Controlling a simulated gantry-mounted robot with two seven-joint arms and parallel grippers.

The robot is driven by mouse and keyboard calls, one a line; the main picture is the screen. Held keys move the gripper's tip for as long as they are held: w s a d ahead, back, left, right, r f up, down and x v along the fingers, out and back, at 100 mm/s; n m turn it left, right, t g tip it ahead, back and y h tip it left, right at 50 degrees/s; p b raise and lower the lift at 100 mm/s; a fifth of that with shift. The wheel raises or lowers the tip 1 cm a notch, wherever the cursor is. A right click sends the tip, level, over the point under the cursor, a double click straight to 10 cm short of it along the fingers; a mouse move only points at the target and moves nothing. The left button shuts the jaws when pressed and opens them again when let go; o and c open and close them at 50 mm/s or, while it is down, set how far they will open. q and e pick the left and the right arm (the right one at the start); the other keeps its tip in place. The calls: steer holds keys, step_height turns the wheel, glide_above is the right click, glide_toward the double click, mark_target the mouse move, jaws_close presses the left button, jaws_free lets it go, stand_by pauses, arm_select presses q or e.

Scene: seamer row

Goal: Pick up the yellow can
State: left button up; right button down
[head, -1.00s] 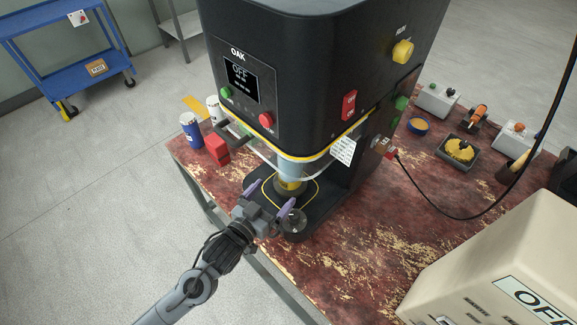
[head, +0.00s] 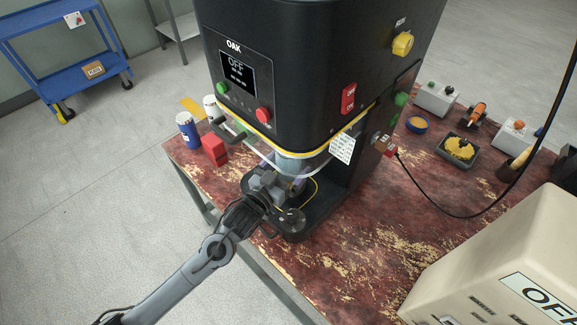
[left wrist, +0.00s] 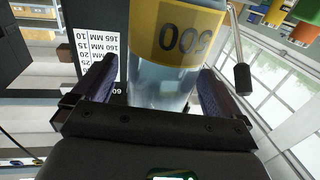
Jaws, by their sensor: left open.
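The yellow can shows in the left wrist view (left wrist: 175,45) as a shiny, silvery cylinder with a yellow band marked 500, upside down in that picture. In the head view it stands on the base of the black OAK machine, mostly hidden by my gripper and the clear guard. My left gripper (head: 287,182) is at the can, under the machine's head. In the left wrist view its two purple-grey fingers are open, one on each side of the can, with a gap showing on the left. My right gripper is not in view.
The black OAK machine (head: 310,75) overhangs the can, with a curved guard in front. A red block (head: 214,150) and a blue can (head: 187,130) stand at the left table edge. A beige box (head: 500,250) fills the lower right. The worn red tabletop (head: 370,230) is clear between.

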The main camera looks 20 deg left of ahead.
arm_select(q)
steer(key=shift+x, duration=1.45)
steer(key=shift+a, duration=0.1)
steer(key=c, duration=1.4)
steer(key=shift+r, duration=0.15)
steer(key=shift+c, duration=0.2)
steer(key=shift+r, duration=0.15)
